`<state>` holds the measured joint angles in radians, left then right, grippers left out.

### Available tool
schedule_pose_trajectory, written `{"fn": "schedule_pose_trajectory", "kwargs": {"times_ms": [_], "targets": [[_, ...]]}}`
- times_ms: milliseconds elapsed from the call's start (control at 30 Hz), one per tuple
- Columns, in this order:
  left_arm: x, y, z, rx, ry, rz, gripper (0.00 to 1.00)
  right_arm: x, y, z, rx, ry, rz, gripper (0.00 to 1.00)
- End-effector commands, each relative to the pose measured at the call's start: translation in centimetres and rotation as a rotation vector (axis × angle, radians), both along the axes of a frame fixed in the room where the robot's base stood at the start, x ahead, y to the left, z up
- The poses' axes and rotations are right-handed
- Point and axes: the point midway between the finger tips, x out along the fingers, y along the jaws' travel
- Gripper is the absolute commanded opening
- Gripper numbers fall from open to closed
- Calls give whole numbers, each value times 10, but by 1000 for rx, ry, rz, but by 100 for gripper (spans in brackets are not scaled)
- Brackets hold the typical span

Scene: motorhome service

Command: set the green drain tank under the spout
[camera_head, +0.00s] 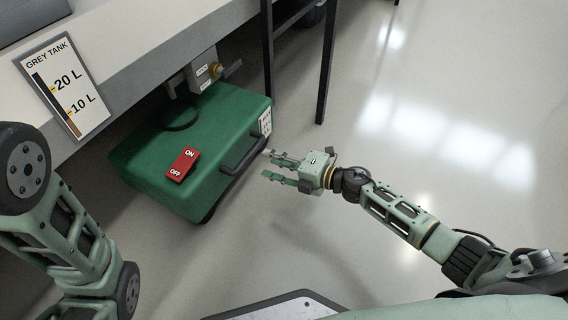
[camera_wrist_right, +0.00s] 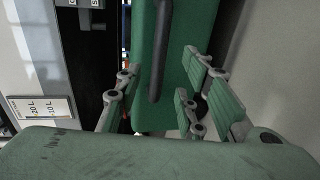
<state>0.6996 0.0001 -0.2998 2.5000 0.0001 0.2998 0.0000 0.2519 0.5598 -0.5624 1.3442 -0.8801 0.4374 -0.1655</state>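The green drain tank (camera_head: 225,110) stands on the floor by the vehicle's side, partly under its edge. Its black round opening (camera_head: 180,120) appears under the valve and spout (camera_head: 200,76); I cannot tell if they line up exactly. A black handle (camera_head: 243,153) is on the tank's near right side. My right gripper (camera_head: 267,163) is open and empty, just right of the handle and apart from it. In the right wrist view, the handle (camera_wrist_right: 160,50) and tank (camera_wrist_right: 185,40) lie ahead, between the open fingers. My left arm shows at the left, but its gripper is out of view.
A grey tank gauge (camera_head: 62,85) hangs on the vehicle side, with marks at 10 L and 20 L. A red ON/OFF switch (camera_head: 183,164) shows over the tank top. A dark metal frame leg (camera_head: 326,65) stands behind the tank. The floor to the right is clear.

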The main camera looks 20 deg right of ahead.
Motion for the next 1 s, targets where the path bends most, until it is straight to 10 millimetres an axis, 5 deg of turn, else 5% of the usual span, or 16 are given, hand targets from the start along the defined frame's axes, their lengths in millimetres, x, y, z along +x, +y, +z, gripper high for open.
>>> {"fn": "schedule_pose_trajectory", "kwargs": {"times_ms": [267,800,1000], "targets": [[0,0,0,0,-1,0,40,-24,-23,6,0,2,1,36],[0,0,0,1,-1,0,40,-25,-25,7,1,1,1,36],[12,0,5,-1,34,-1,40,-39,3,39,97,5,36,36]]}}
